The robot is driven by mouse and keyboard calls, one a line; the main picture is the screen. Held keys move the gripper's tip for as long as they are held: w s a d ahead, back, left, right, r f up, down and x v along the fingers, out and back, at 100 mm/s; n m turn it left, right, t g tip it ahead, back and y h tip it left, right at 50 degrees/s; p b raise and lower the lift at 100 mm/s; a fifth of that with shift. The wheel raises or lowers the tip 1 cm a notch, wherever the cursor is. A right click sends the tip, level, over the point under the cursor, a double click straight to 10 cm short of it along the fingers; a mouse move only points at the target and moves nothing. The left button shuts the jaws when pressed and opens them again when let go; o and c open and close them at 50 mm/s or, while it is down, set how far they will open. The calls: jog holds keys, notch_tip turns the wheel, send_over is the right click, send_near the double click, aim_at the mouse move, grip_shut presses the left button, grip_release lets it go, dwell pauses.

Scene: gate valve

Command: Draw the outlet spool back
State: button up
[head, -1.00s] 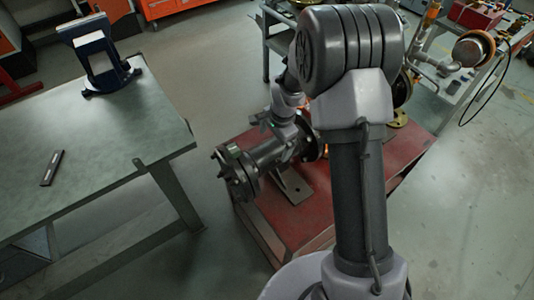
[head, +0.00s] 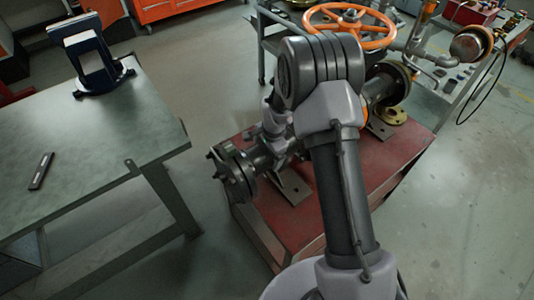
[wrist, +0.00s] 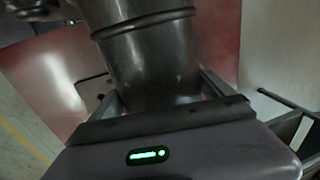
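The outlet spool (head: 236,174) is a grey flanged pipe lying level above the red bench in the head view. Its bolted flange faces left. My gripper (head: 278,143) is at the spool's middle, partly hidden by my own arm. In the wrist view a thick grey pipe with a raised ring (wrist: 152,60) runs down between the jaws of my gripper (wrist: 165,98). The jaws flank it, but whether they press on it is unclear. The gate valve (head: 388,85) with its orange handwheel (head: 350,24) stands to the right. My arm hides the spool's right end.
A red bench (head: 270,215) carries the spool and valve, with a bracket plate (head: 291,188) under the spool. A loose brass flange (head: 390,115) lies near the valve. A green-grey table (head: 90,150) at left holds a dark blue stand (head: 98,65). Floor shows between table and bench.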

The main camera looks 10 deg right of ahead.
jog(key=c, duration=1.1)
jog(key=shift+s+a, duration=0.15)
jog(key=shift+a, duration=0.3)
jog(key=o, duration=1.8)
jog(key=shift+r, duration=0.1)
jog(key=s+r+p, duration=0.1)
jog(key=r+p, duration=0.1)
jog(key=r, duration=0.3)
jog(key=s+r+p, duration=0.1)
jog(key=r+p, duration=0.1)
jog(key=r, duration=0.4)
jog(key=s+d+r+p, duration=0.1)
jog(key=r+p, duration=0.1)
jog(key=r, duration=0.4)
jog(key=shift+s+d, duration=0.1)
